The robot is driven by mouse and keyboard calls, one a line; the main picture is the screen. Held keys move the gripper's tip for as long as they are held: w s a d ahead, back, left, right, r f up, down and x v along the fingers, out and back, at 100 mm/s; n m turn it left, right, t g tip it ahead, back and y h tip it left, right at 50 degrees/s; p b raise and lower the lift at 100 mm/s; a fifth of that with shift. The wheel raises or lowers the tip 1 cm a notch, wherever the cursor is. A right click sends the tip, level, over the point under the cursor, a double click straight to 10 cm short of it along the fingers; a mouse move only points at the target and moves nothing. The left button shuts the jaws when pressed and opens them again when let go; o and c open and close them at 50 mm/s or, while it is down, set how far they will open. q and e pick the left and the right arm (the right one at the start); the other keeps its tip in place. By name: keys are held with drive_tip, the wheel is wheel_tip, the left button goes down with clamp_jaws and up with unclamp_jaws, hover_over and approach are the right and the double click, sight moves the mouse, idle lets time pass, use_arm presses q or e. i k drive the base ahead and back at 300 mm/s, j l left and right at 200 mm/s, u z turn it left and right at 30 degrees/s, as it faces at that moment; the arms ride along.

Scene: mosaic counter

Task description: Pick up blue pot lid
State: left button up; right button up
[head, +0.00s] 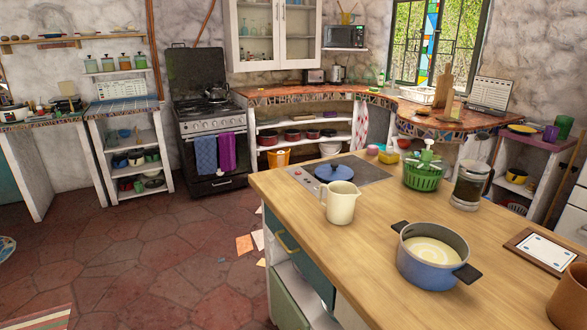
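The blue pot lid (335,172) lies on the dark cooktop (352,175) at the far left end of the wooden island counter. It has a small knob on top and looks flat. A cream pitcher (341,205) stands just in front of it and close to its lower edge. A blue pot (432,258) with dark handles and a pale content sits uncovered, nearer and to the right. Neither of my grippers shows in the head view.
On the wooden counter (375,295) are a green basket (423,175), a glass jar (469,185), a framed tile (543,249) and a brown pot (570,296). Bare wood lies between pitcher and blue pot. Loose papers (245,245) lie on the floor left of the counter.

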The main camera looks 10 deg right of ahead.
sight(333, 171)
drive_tip(key=i+j+u, duration=0.55)
drive_tip(key=i, duration=0.35)
drive_tip(key=i+j+u, duration=0.1)
drive_tip(key=i+u, duration=0.15)
drive_tip(key=i, duration=0.2)
drive_tip(key=i+j+z, duration=0.1)
drive_tip(key=i, duration=1.35)
drive_tip(key=i+z, duration=0.45)
drive_tip(key=i+j+z, duration=0.1)
drive_tip(key=i+z, duration=0.35)
drive_tip(key=i+j+z, duration=0.2)
drive_tip(key=z, duration=0.25)
drive_tip(key=i+z, duration=0.15)
drive_tip(key=z, duration=0.3)
drive_tip(key=i+j+z, duration=0.15)
drive_tip(key=z, duration=0.25)
drive_tip(key=i+j+z, duration=0.15)
drive_tip(key=z, duration=0.3)
drive_tip(key=i+j+z, duration=0.1)
drive_tip(key=z, duration=0.35)
drive_tip(key=i+j+z, duration=0.1)
drive_tip(key=z, duration=0.35)
drive_tip(key=i+j+z, duration=0.1)
drive_tip(key=z, duration=0.3)
drive_tip(key=j+z, duration=0.3)
drive_tip(key=z, duration=0.15)
drive_tip(key=j+z, duration=0.2)
drive_tip(key=z, duration=0.2)
